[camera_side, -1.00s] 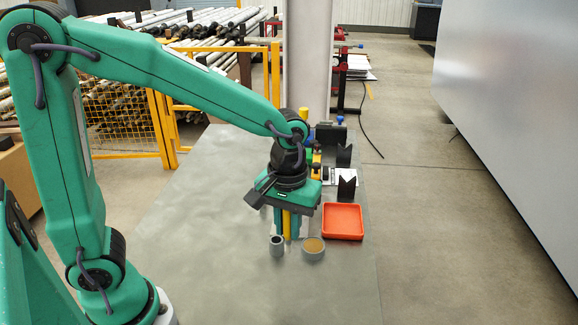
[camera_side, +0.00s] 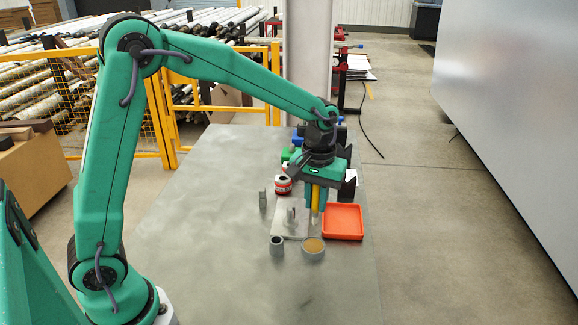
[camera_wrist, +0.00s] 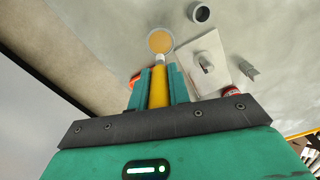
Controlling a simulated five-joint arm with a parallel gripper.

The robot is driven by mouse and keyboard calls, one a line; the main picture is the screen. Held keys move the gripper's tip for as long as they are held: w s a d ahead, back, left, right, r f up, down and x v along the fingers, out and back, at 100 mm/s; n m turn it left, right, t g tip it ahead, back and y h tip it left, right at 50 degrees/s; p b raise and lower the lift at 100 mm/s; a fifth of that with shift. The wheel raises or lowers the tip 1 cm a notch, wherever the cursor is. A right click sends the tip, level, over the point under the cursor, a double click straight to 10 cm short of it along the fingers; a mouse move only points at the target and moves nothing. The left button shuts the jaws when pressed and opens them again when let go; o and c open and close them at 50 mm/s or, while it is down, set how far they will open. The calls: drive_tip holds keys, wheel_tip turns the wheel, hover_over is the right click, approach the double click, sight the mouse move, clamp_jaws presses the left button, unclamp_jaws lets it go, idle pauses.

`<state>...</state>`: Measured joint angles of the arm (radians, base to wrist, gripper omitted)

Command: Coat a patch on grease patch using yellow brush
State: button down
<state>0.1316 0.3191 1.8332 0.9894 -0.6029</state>
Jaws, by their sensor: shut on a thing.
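My gripper (camera_side: 316,206) is shut on the yellow brush (camera_side: 315,198) and holds it upright, tip down, between the pale plate and the orange tray. In the wrist view the brush (camera_wrist: 158,88) runs between the fingers, and its pale tip shows just short of a round pot (camera_wrist: 161,41) with tan contents. The same pot (camera_side: 313,248) stands in front of the gripper in the side view. I cannot tell whether the tip touches anything. A pale flat plate (camera_side: 284,228) lies left of the brush with a small upright grey piece on it. No patch marked as grease is clear.
An orange tray (camera_side: 343,222) lies right of the brush. A hollow grey cup (camera_side: 276,246) stands left of the pot. A red-and-white can (camera_side: 283,186) and a grey upright piece (camera_side: 263,202) stand behind and left. The table's left is clear.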

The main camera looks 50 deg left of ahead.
sight(314, 223)
drive_tip(key=shift+f, duration=0.1)
drive_tip(key=shift+f, duration=2.85)
drive_tip(key=shift+f, duration=0.65)
idle(0.7)
drive_tip(key=shift+r, duration=3.6)
drive_tip(key=s+a+r+m, duration=0.2)
drive_tip(key=a+r+m, duration=0.3)
drive_tip(key=shift+s+a+r, duration=0.2)
drive_tip(key=shift+s+a, duration=0.15)
